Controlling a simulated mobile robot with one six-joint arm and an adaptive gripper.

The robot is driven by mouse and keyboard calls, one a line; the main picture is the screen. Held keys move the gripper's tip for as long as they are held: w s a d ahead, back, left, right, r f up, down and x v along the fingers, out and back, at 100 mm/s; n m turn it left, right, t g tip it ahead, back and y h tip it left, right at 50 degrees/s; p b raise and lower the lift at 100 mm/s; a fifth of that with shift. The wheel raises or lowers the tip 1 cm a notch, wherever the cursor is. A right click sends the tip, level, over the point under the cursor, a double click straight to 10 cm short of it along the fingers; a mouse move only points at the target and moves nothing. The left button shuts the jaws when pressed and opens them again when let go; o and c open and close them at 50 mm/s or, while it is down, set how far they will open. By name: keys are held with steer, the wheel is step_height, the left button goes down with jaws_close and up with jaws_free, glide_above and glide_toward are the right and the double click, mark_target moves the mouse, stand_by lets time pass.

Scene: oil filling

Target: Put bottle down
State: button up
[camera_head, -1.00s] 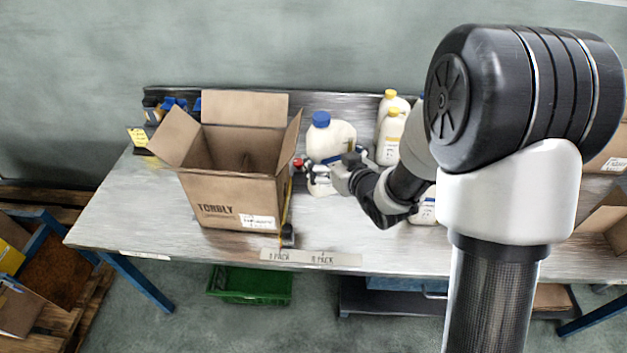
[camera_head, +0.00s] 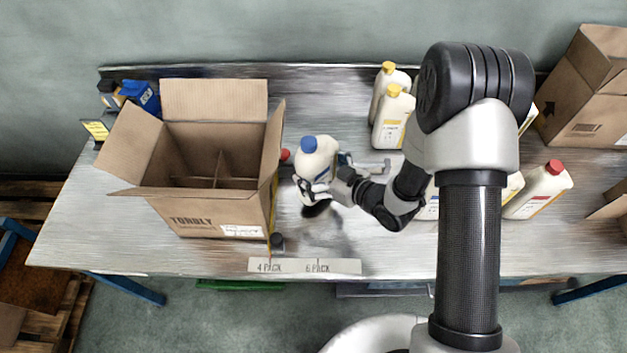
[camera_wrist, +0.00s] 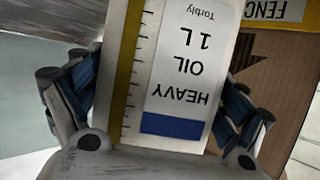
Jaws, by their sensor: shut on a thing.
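A white bottle with a blue cap (camera_head: 316,160) is in my gripper (camera_head: 322,184), just right of the open cardboard box (camera_head: 205,215). In the wrist view, its label (camera_wrist: 185,75) reads "HEAVY OIL 1L", upside down, with a blue band and a yellow strip. The blue-padded fingers of my gripper (camera_wrist: 155,110) are shut on the bottle from both sides. The bottle looks slightly tilted, and a dark shadow lies on the table below it. I cannot tell whether its base touches the table (camera_head: 350,235).
Bottles with yellow caps (camera_head: 394,118) stand at the back, and a red-capped bottle (camera_head: 540,190) stands at the right. A "4 PACK / 6 PACK" strip (camera_head: 304,266) lies along the front edge. The box has inner dividers.

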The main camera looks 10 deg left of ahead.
steer(key=shift+w+f+b, duration=0.1)
steer(key=shift+f+b, duration=0.45)
steer(key=shift+f, duration=1.45)
steer(key=shift+f, duration=0.2)
steer(key=o, duration=1.8)
steer(key=shift+c, duration=0.2)
steer(key=shift+r, duration=0.15)
steer(key=p+v, duration=0.2)
steer(key=v, duration=1)
